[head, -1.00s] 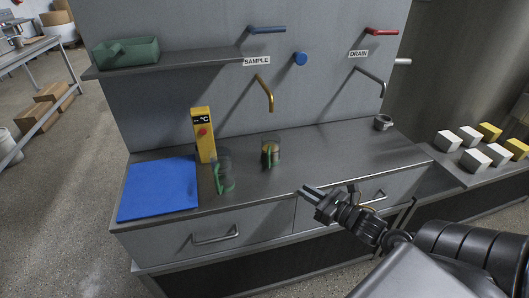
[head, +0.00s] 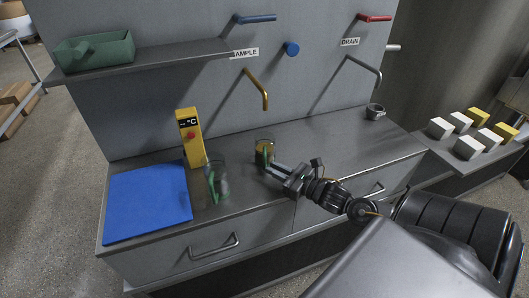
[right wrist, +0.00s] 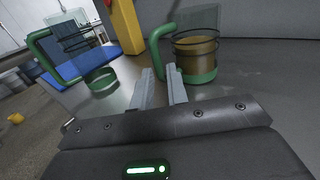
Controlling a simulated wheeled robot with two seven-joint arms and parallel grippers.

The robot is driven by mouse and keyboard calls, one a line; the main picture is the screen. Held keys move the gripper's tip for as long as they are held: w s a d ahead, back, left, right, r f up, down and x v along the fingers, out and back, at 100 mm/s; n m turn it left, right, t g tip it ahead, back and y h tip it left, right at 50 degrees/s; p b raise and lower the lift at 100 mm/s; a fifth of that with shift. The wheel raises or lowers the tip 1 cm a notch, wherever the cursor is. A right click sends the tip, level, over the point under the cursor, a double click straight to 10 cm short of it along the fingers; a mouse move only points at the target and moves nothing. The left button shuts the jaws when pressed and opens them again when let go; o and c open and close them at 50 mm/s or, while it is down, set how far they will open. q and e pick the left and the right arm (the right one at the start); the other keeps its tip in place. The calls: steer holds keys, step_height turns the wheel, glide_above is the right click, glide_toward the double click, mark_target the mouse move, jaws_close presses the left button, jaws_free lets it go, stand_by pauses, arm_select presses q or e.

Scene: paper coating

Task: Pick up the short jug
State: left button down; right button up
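Two clear jugs with green handles and bases stand upright on the steel counter. The shorter-looking jug (head: 264,149) holds brown liquid; in the right wrist view the jug (right wrist: 196,48) is ahead and slightly right, its green handle (right wrist: 155,50) just beyond the fingertips. The taller-looking, empty-looking jug (head: 219,182) stands to its left; it also shows at the left of the right wrist view (right wrist: 102,80). My right gripper (head: 275,170) is open and empty, in front of the brown-filled jug, its fingers (right wrist: 160,75) a small gap apart. My left gripper is out of view.
A yellow temperature device (head: 192,140) and a blue mat (head: 148,202) are to the left of the jugs. A brass tap (head: 258,90) hangs above the counter.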

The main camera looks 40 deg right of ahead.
steer(key=shift+w+a, duration=0.1)
steer(key=shift+w, duration=0.3)
steer(key=shift+w+r, duration=0.1)
steer(key=shift+w, duration=0.05)
steer(key=p+x, duration=0.1)
steer(key=x, duration=0.3)
steer(key=shift+w+a+r, duration=0.15)
steer(key=shift+w+a, duration=0.1)
steer(key=shift+w, duration=0.15)
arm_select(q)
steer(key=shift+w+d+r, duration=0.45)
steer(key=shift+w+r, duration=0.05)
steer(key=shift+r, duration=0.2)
arm_select(e)
jaws_close()
